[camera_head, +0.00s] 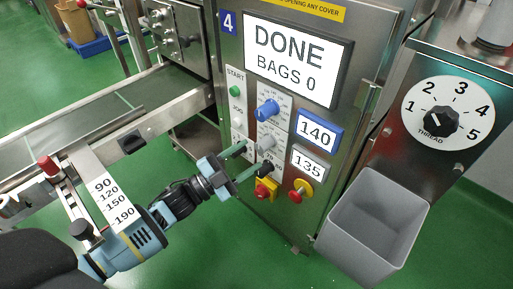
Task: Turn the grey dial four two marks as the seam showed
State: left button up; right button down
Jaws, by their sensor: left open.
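The grey dial (265,142) sits on the steel front panel of the machine marked 4 (229,22), below a blue dial (267,110). The fine marks around it are too small to read. My left gripper (252,157) comes in from the lower left, its two green fingers apart and pointing at the panel just left of and below the grey dial. It looks empty, and I cannot tell whether a fingertip touches the panel. A grey-framed readout (308,163) shows 135 and a blue-framed one (319,132) shows 140. The screen (295,60) reads DONE, BAGS 0. My right gripper is not in view.
A black knob and a red-and-yellow switch (263,190) sit below the dial; another red-and-yellow switch (300,191) is to the right. A green START button (235,91) is up left. A grey bin (372,220), THREAD dial (437,121) and conveyor (70,122) flank the panel.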

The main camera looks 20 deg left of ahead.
pick_arm(q)
jog(key=shift+v, duration=1.2)
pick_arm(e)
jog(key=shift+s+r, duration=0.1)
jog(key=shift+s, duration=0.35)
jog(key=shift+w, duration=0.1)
